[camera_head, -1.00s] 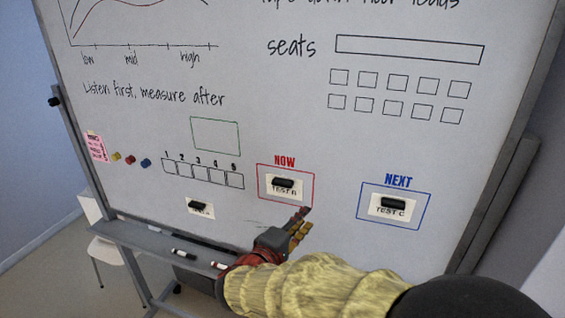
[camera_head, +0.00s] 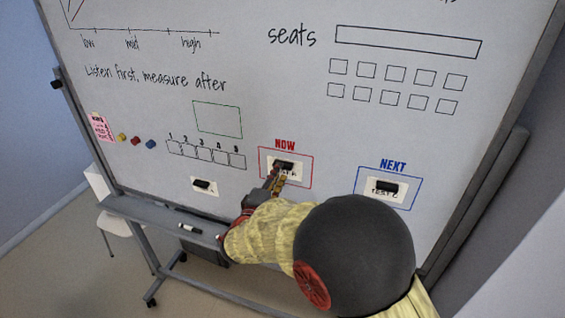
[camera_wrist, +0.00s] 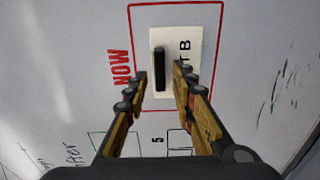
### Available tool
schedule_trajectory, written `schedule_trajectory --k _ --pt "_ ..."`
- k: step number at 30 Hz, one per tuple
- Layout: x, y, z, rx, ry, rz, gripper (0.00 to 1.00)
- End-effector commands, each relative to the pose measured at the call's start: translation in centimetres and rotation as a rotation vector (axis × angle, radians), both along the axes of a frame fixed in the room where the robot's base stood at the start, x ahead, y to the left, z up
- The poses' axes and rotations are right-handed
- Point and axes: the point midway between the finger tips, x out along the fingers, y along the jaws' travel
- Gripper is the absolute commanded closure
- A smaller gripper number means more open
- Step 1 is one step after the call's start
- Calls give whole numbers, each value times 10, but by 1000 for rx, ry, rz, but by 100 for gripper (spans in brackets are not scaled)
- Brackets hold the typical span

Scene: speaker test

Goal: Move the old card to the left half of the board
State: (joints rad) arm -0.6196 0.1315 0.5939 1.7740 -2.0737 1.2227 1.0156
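A white card lettered TEST B (camera_head: 297,173) is on the whiteboard inside the red NOW frame, with a black bar magnet (camera_head: 284,165) on it. In the wrist view I see the card (camera_wrist: 188,45), partly covered by a finger, and the magnet (camera_wrist: 159,64). My gripper (camera_head: 275,180) is at the card's lower left; its fingers (camera_wrist: 160,77) are open, one to each side of the magnet's lower end. I cannot tell whether they touch. Another card with a magnet (camera_head: 204,187) is at the lower left. The TEST C card (camera_head: 388,194) is in the blue NEXT frame.
A numbered row of boxes (camera_head: 205,154), a green outline (camera_head: 218,119), coloured round magnets (camera_head: 136,140) and a pink note (camera_head: 102,127) are on the board's left. Markers (camera_head: 190,228) lie on the tray (camera_head: 150,212) below. Bare board lies around the lower left card.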

Motion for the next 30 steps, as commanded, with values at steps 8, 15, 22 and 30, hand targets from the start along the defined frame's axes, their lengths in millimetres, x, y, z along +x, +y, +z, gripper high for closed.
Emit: schedule_trajectory --k 8,15,22,30 --pt "20 -7 -3 3 -4 -1 74" --pt "24 -8 -1 3 -3 0 74" --pt "24 -8 0 2 -3 0 75" --pt "24 -8 -1 2 -3 0 83"
